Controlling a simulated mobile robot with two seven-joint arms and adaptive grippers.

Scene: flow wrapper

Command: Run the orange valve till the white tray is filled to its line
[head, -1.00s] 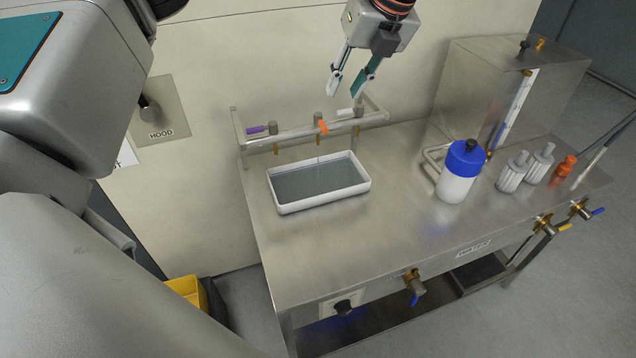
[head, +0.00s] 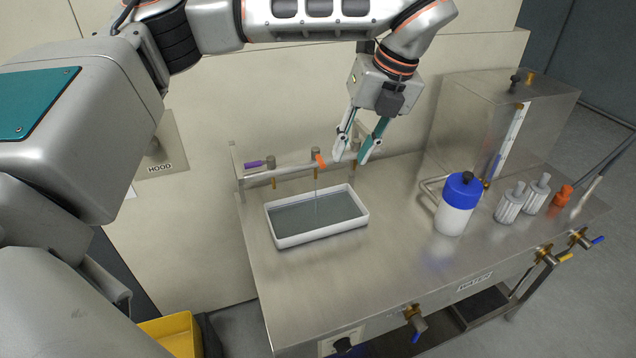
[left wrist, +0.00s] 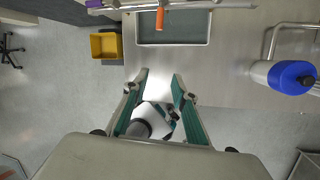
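The orange valve handle (head: 321,161) sits on the middle tap of the rail, and it also shows in the left wrist view (left wrist: 159,19). A thin stream falls from that tap into the white tray (head: 320,236) below. The tray holds grey liquid (head: 305,215); I cannot make out its fill line. The tray also shows in the left wrist view (left wrist: 173,44). My left gripper (head: 351,158) is open and empty, its fingers apart, just right of the orange handle in the head view. It hides the white-handled tap. My right gripper is not in view.
A purple-handled tap (head: 254,164) is at the rail's left. A blue-topped white bottle (head: 453,216), grey ribbed containers (head: 511,205), a small orange bottle (head: 563,195) and a steel tank (head: 470,120) stand at the right. A yellow bin (head: 168,336) is on the floor.

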